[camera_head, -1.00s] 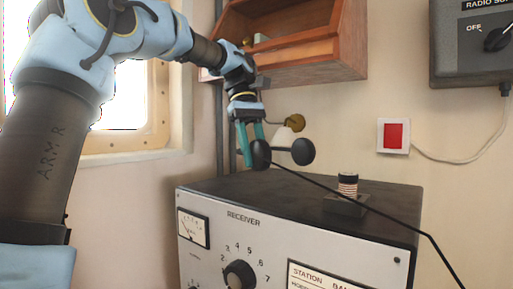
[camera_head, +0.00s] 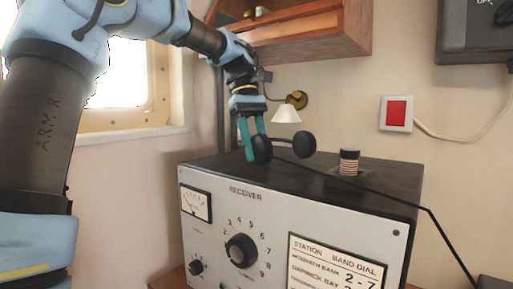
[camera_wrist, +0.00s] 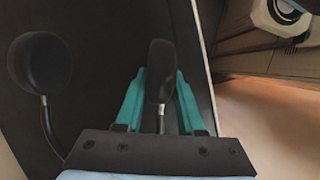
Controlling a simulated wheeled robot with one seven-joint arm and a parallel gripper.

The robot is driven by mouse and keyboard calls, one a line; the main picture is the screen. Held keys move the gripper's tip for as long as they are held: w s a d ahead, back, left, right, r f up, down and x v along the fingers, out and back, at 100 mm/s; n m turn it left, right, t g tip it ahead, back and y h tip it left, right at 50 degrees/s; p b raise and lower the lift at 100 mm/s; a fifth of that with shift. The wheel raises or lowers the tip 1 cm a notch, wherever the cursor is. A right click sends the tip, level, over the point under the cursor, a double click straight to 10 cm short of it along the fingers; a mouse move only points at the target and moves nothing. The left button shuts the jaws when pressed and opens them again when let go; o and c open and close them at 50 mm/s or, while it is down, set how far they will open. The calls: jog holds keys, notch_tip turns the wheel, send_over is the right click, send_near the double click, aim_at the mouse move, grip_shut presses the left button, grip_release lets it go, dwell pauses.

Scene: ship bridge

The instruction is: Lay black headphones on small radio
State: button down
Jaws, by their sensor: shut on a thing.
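The black headphones (camera_head: 303,144) have two round ear cups. My gripper (camera_head: 254,155) points down with its teal fingers shut on one ear cup; the other cup sticks out to the right in the head view. In the wrist view the held cup (camera_wrist: 161,70) is between the fingers and the free cup (camera_wrist: 42,62) is at the left on a thin curved arm. The small radio (camera_head: 240,205), a grey box marked RECEIVER with a black top, is below the headphones. They are over its left top area; I cannot tell whether they touch it.
A ribbed cylinder (camera_head: 348,163) stands on the radio's top. A thin black line (camera_head: 385,191) crosses the top to the lower right. A wooden shelf (camera_head: 300,60) hangs above, a small lamp (camera_head: 286,114) behind. The top's front is otherwise clear.

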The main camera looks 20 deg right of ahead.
jog(key=shift+f, duration=0.5)
jog(key=shift+c, duration=2.2)
grip_release()
